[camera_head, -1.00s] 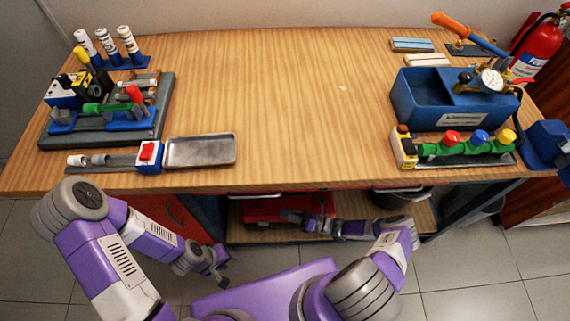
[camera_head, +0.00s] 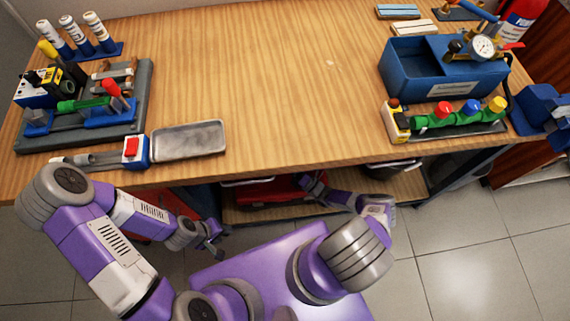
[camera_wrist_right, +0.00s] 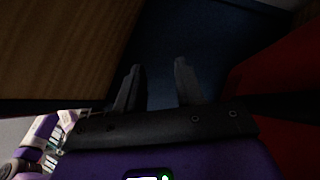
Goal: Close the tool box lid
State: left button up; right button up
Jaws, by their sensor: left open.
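A red tool box (camera_head: 262,194) sits on the lower shelf under the workbench, mostly hidden by the tabletop; I cannot see its lid clearly. My right arm reaches under the table edge at the box's right end, and the right gripper is mostly hidden there in the head view. In the right wrist view the right gripper (camera_wrist_right: 157,82) has its fingers apart with nothing between them. A red surface (camera_wrist_right: 280,95), probably the tool box, stands to their right; contact does not show. My left gripper (camera_head: 216,250) is open and empty in front of the bench.
The wooden workbench (camera_head: 270,100) overhangs the shelf (camera_head: 405,185). On top are a blue bin (camera_head: 415,82), a valve rack (camera_head: 450,128), a metal tray (camera_head: 190,140) and a tool stand (camera_head: 135,100). A dark bucket (camera_head: 390,168) stands at the shelf's right. The tabletop's middle is clear.

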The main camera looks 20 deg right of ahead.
grip_shut()
dwell(1.4)
grip_release()
jog(key=v, duration=0.7)
jog(key=shift+s+d+f, duration=0.1)
jog(key=shift+s+f, duration=0.05)
jog(key=shift+s, duration=0.05)
